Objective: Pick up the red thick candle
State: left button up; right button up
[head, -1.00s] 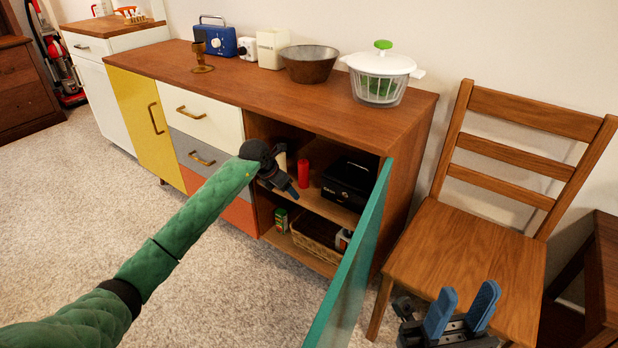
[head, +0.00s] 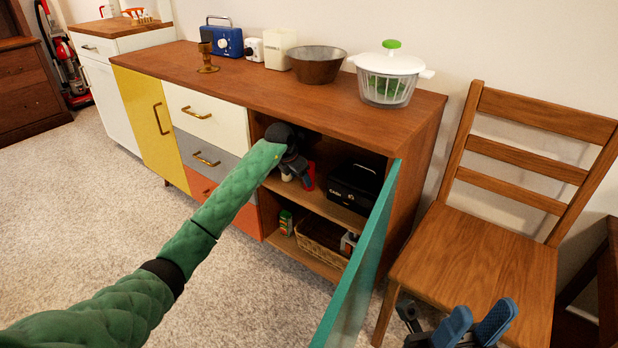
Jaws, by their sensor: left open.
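The red thick candle (head: 309,177) stands on the upper shelf inside the open hutch compartment in the head view. My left gripper (head: 301,178) is open and reaches into this compartment. Its fingers are right at the candle and hide much of it. I cannot tell whether the candle is between the fingers or just behind them. My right gripper (head: 482,325) is open and empty at the bottom right, in front of the chair.
A black box (head: 354,188) stands right of the candle. The teal door (head: 357,265) hangs open at the right. A basket (head: 321,238) and a small green can (head: 286,222) are on the lower shelf. A wooden chair (head: 478,254) stands at the right.

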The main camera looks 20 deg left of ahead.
aim_at(311, 173)
pick_arm(q)
jog(key=w+d, duration=0.1)
jog(key=w, duration=0.1)
jog(key=w+d, duration=0.1)
jog(key=w, duration=0.1)
jog(key=shift+d+b, duration=0.35)
jog(key=shift+b, duration=0.05)
jog(key=shift+f, duration=0.45)
jog(key=shift+w+f, duration=0.1)
jog(key=shift+f, duration=0.05)
jog(key=c, duration=1.1)
